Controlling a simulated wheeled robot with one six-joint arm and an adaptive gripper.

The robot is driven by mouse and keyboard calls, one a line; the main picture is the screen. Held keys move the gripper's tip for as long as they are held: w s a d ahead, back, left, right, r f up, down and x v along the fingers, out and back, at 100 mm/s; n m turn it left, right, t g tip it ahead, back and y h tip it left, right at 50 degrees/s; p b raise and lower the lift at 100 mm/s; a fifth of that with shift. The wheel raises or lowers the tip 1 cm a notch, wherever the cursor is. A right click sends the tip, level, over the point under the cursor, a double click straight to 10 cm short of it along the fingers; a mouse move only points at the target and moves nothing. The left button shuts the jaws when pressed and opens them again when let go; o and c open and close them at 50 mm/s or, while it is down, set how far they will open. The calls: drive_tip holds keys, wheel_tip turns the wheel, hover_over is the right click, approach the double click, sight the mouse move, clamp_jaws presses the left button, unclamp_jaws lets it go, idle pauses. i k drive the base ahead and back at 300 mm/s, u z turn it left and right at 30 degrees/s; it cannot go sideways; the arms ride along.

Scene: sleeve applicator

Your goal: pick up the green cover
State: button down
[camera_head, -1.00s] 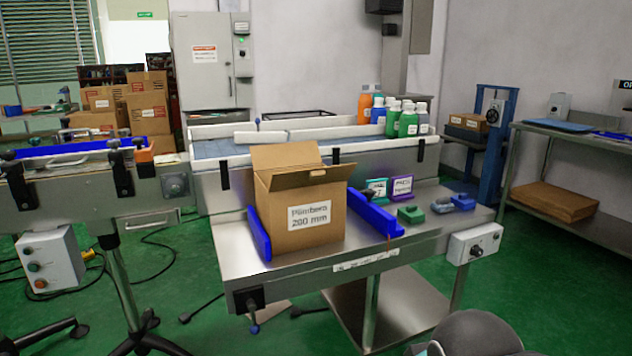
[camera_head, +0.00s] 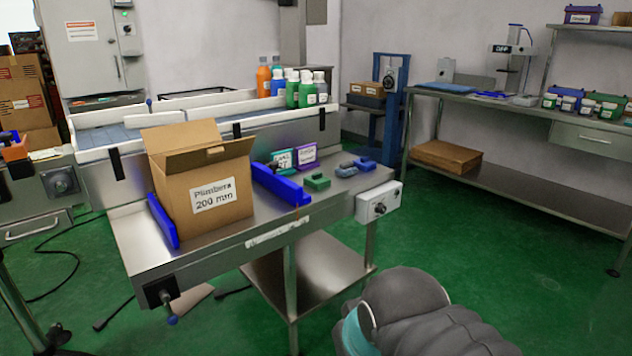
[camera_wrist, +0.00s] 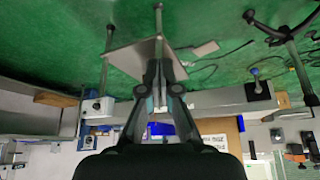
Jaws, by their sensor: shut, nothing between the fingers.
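A small green block-like piece (camera_head: 317,181), the likeliest green cover, lies on the steel worktable (camera_head: 203,268). It is right of the blue guide rail beside the cardboard box, and left of a grey-and-blue piece (camera_head: 346,170). My gripper (camera_wrist: 158,66) shows in the wrist view with its fingers together and nothing between them. That view is upside down and looks at the table's edge and the floor. I cannot make out the green piece there. In the head view only my grey arm shows at the bottom, clear of the table; the gripper is out of sight.
An open cardboard box (camera_head: 205,190) stands between blue rails (camera_head: 281,184). Teal and purple signs (camera_head: 305,157) stand behind the green piece. A control box (camera_head: 378,201) juts from the table's right end. Bottles (camera_head: 307,92) stand on the conveyor behind. Green floor is free at right.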

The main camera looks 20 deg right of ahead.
sight(317, 180)
drive_tip(key=u, duration=1.35)
drive_tip(key=i, duration=1.2)
drive_tip(key=z, duration=3.45)
